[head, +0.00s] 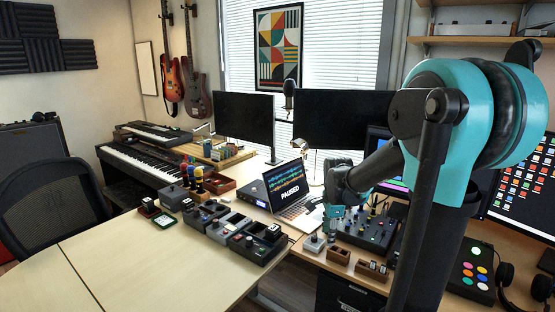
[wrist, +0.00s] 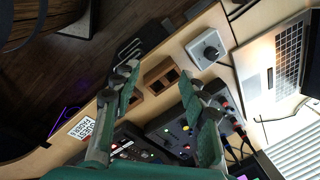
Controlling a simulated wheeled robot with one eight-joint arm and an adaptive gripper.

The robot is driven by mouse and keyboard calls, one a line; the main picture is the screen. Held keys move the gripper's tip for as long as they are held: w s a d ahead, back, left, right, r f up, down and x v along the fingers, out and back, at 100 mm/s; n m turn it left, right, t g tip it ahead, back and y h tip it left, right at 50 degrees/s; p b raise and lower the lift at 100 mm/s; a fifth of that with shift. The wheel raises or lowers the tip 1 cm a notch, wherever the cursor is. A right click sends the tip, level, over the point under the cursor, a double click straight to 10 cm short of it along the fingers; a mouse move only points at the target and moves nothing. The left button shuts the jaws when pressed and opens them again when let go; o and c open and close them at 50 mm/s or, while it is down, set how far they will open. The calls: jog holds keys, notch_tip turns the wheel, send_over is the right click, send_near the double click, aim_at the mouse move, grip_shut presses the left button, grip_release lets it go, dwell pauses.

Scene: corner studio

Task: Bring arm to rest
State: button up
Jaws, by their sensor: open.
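My arm reaches in from the right of the head view, and its teal joint fills much of that side. My gripper (head: 332,226) points down over the desk beside a mixer with knobs (head: 372,228). In the wrist view my gripper (wrist: 160,76) is open, its two green-padded fingers well apart with nothing between them. A brown wooden block with square openings (wrist: 158,77) shows between and beyond the fingers. A grey box with a black knob (wrist: 207,47) is just right of it. My arm hides part of the right-hand desk in the head view.
An open laptop reading PAUSED (head: 289,190) stands behind my gripper. Several grey pedal units (head: 236,231) line the desk to the left. A pad with coloured buttons (head: 475,270) and headphones (head: 505,285) lie at right. The front-left tabletop (head: 130,265) is clear.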

jog(key=s+d+f+n+t, duration=0.1)
jog(key=s+f+n, duration=0.2)
jog(key=s+n, duration=0.5)
jog(key=s+f+n+t, duration=0.1)
jog(key=s+f+n, duration=0.3)
jog(key=s+n, duration=0.5)
jog(key=shift+s+d+f, duration=0.15)
jog(key=shift+s+d, duration=0.25)
jog(key=shift+s, duration=0.05)
